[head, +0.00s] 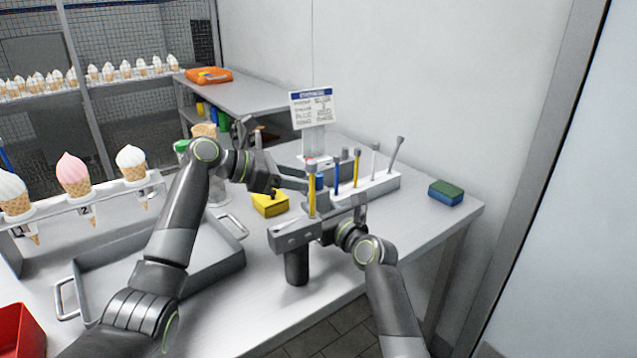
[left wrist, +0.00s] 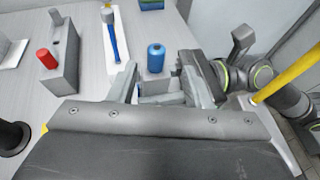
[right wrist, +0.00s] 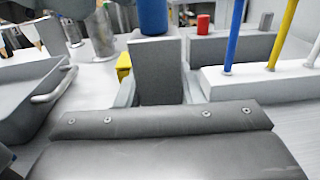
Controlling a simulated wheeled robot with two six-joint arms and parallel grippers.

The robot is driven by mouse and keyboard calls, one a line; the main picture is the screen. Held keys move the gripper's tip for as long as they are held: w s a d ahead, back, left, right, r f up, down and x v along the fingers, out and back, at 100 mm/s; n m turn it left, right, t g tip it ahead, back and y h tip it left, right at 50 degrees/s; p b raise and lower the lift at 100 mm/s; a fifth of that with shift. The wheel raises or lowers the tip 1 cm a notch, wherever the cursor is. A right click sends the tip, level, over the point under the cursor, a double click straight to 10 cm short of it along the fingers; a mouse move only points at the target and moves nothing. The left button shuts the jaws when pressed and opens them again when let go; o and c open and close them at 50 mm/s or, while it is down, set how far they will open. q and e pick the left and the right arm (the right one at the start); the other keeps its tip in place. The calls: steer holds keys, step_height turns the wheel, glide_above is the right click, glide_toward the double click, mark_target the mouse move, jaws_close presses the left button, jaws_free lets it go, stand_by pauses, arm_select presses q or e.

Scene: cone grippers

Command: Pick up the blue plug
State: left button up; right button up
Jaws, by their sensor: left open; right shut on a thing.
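The blue plug (head: 319,180) stands upright on top of a grey block. In the left wrist view the plug (left wrist: 155,58) is just beyond and between the open fingers of my left gripper (left wrist: 160,82); no contact shows. In the head view the left gripper (head: 296,183) reaches in from the left beside the plug. My right gripper (right wrist: 160,98) is shut on the grey block (right wrist: 157,68) below the plug (right wrist: 152,16). In the head view a yellow rod (head: 312,195) stands in front and hides part of the block.
A white rack (head: 375,188) with several upright rods is close on the right. A red plug (left wrist: 47,58) on another grey block is nearby. A yellow box (head: 270,204) and a grey tray (head: 215,262) lie left. A green-blue sponge (head: 446,192) is at the right.

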mark_target(319, 188)
arm_select(q)
steer(key=shift+w+x, duration=0.15)
steer(key=shift+x, duration=1.2)
steer(key=shift+w+x, duration=0.2)
steer(key=shift+x, duration=1.15)
steer(key=shift+a+r, duration=0.1)
steer(key=shift+r, duration=0.1)
steer(key=shift+c, duration=0.5)
jaws_close()
